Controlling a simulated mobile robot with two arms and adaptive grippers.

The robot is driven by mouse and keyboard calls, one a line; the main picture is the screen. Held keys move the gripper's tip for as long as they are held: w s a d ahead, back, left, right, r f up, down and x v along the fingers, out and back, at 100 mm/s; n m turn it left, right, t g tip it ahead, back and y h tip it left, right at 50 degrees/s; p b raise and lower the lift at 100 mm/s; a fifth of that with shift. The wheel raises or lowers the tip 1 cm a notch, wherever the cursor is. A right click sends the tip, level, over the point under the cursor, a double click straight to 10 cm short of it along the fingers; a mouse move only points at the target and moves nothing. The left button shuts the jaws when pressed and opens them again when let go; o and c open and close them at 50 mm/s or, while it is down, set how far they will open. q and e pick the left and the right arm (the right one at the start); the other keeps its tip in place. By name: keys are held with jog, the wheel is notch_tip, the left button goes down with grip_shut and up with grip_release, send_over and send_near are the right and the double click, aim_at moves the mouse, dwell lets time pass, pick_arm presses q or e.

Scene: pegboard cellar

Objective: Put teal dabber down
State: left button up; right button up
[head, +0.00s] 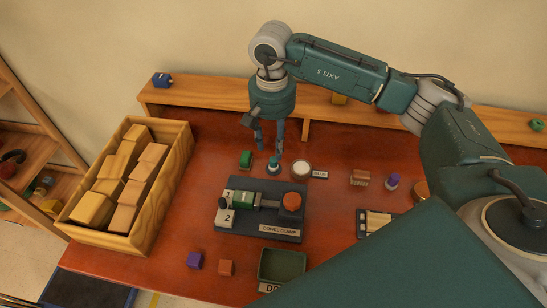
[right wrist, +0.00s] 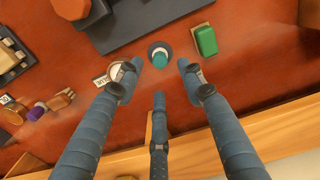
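The teal dabber (head: 274,161) stands upright in a dark round base on the red-brown bench, behind the dowel clamp. In the right wrist view the dabber (right wrist: 160,60) shows just beyond the fingertips, between the left and right ones. My right gripper (head: 268,145) points down close above it. In the right wrist view its three fingers (right wrist: 160,82) are spread apart, with nothing between them. I cannot tell whether the dabber's lower end touches the base's bottom. My left gripper is not in view.
Beside the dabber are a green block (head: 246,159) and a pale round glue pot (head: 301,169). The dowel clamp board (head: 237,231) lies in front. A wooden crate of blocks (head: 179,182) stands left. A raised wooden shelf (head: 205,97) runs behind.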

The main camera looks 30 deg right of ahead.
aim_at(273, 159)
jog(key=shift+r+b, duration=0.4)
jog(key=shift+r, duration=2)
